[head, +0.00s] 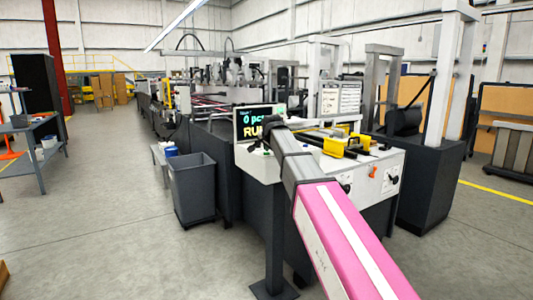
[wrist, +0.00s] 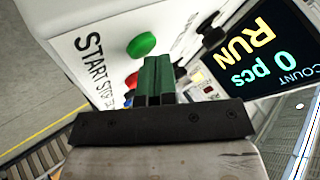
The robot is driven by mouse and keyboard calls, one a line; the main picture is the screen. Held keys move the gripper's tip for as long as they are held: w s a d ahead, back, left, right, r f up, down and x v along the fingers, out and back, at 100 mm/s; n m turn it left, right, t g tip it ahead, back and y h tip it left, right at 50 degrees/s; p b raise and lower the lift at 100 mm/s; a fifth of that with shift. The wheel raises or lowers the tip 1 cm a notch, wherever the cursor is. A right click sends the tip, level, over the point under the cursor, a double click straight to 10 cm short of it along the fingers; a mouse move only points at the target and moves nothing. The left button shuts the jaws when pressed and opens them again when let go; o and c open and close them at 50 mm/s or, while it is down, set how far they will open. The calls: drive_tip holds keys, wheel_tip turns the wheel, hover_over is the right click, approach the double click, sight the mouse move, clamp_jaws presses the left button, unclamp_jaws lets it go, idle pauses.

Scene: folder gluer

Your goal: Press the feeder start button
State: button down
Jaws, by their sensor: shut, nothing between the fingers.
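The feeder start button is a round green button (wrist: 141,44) on a white control panel (wrist: 105,45), beside the printed word START in the wrist view. A red button (wrist: 131,80) sits below it in the picture, partly hidden by my gripper. I cannot tell how far the tips are from the panel. In the head view my arm reaches to the machine and hides the buttons and my gripper.
A display (wrist: 260,50) reading RUN and 0 pcs is at the right of the panel; it also shows in the head view (head: 259,122). A grey bin (head: 193,190) stands left of the machine.

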drive_tip(key=shift+r, duration=0.85)
drive_tip(key=shift+r, duration=0.1)
drive_tip(key=shift+r, duration=2.4)
